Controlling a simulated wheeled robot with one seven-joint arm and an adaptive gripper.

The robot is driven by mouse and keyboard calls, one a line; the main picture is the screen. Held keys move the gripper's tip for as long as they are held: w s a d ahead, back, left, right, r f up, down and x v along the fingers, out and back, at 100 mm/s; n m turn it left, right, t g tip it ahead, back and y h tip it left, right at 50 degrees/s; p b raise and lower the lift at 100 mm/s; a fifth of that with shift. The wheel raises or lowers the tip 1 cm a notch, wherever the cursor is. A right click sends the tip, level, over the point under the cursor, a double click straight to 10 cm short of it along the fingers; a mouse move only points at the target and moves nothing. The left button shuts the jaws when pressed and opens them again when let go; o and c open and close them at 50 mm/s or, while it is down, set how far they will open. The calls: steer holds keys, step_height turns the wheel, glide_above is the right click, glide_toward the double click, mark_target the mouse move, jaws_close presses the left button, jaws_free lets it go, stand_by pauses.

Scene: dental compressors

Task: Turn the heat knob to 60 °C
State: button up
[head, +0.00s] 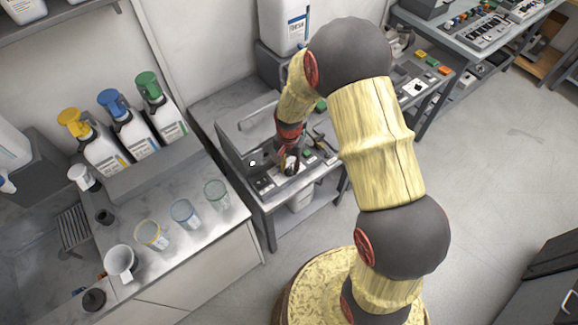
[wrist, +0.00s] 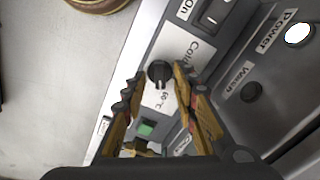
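A round black knob (wrist: 158,74) sits on a white label plate on the grey machine's control panel. A pale pointer line on the knob is too small to read surely. My gripper (wrist: 160,82) is open, with one finger on either side of the knob. I cannot tell whether the fingertips touch it. In the head view, my gripper (head: 289,160) reaches down over the machine's front panel, and the knob is hidden there.
A green button (wrist: 147,128) lies between my fingers, below the knob. A switch marked "On" (wrist: 215,12) is above. Cups and bottles stand on the left counter (head: 200,237).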

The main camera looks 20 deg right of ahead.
mark_target(290, 170)
step_height(290, 170, up, 12)
stand_by(0.4)
steer(key=shift+f, duration=0.1)
stand_by(0.3)
steer(key=s+r+n+t+b, duration=0.4)
steer(key=s+r+n, duration=0.4)
steer(key=s+r, duration=1.3)
steer(key=shift+s+r+n+t, duration=0.3)
steer(key=shift+s+r+t, duration=0.1)
steer(key=shift+s+t, duration=0.4)
